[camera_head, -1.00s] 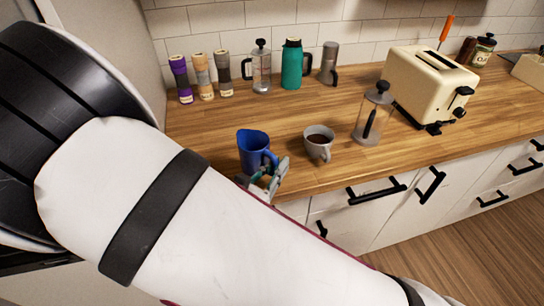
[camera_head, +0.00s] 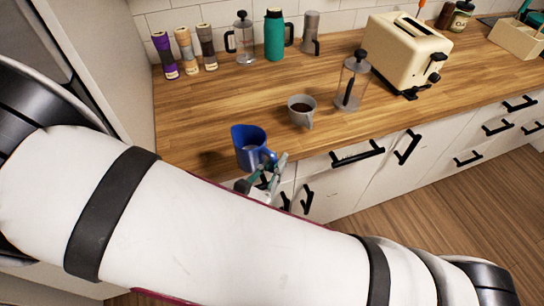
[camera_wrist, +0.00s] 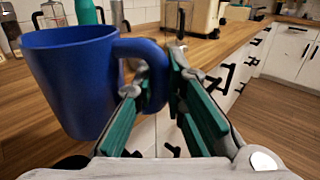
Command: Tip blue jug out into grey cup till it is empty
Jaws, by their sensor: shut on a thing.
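The blue jug (camera_head: 248,150) is at the front edge of the wooden counter in the head view, roughly upright, with its inside partly visible. My gripper (camera_head: 269,172) is shut on its handle. In the wrist view the jug (camera_wrist: 72,85) fills the left side, and the fingers of my gripper (camera_wrist: 158,92) close around the handle. The grey cup (camera_head: 302,111) stands upright on the counter, to the right of and behind the jug, apart from it. Dark liquid shows in the cup. I cannot see what the jug holds.
A glass French press (camera_head: 353,84) stands right of the cup, with a cream toaster (camera_head: 405,52) beyond. Several grinders (camera_head: 186,52), another press (camera_head: 244,42) and a teal flask (camera_head: 275,38) stand at the back. The counter (camera_head: 215,95) between is clear.

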